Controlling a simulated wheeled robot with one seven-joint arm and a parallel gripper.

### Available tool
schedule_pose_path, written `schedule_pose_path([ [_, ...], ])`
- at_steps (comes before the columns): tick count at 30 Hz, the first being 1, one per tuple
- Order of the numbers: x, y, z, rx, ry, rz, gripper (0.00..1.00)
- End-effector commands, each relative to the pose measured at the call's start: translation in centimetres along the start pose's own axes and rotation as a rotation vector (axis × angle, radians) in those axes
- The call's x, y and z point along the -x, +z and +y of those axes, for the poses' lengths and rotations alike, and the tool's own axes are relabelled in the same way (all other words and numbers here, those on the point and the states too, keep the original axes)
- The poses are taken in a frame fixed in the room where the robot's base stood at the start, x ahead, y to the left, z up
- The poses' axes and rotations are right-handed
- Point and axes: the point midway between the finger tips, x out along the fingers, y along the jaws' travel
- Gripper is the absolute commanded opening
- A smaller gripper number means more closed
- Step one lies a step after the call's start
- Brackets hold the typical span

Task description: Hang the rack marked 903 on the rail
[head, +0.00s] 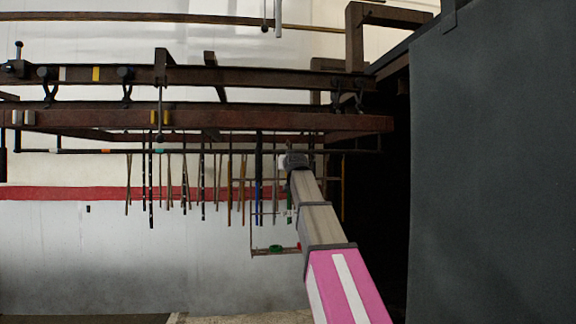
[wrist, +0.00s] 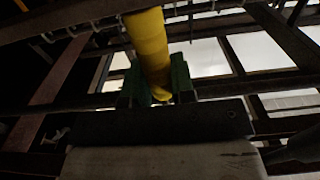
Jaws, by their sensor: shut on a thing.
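My gripper (head: 290,162) is at the end of my raised arm, close to a thin dark rail (head: 200,151) that runs across under the brown beams. In the wrist view, my gripper's dark green fingers (wrist: 157,92) are shut on a yellow rounded bar (wrist: 148,42). In the head view, a thin wire rack (head: 262,254) hangs below and left of my gripper, with a green and red piece low on it. No number is readable. I cannot tell whether the rack's top touches the rail; my gripper and the beams crowd that spot.
Brown beams (head: 250,121) with clamps run above the rail. Several thin rods (head: 203,185) hang in a row left of the rack. A large dark grey panel (head: 490,170) fills the right side. Below the rods, the space before the pale wall (head: 130,250) looks clear.

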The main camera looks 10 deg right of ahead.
Motion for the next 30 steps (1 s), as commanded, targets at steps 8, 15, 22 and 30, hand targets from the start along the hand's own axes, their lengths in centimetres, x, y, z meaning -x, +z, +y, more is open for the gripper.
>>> schedule_pose_path([
  [8,-0.3,-0.1,0.0,0.000,0.000,0.002,0.00],
  [15,-0.3,-0.1,0.0,0.000,0.000,0.002,0.00],
  [22,-0.9,-0.2,0.0,0.000,0.000,0.002,0.00],
  [30,-1.8,-0.3,0.0,0.000,0.000,0.002,0.00],
])
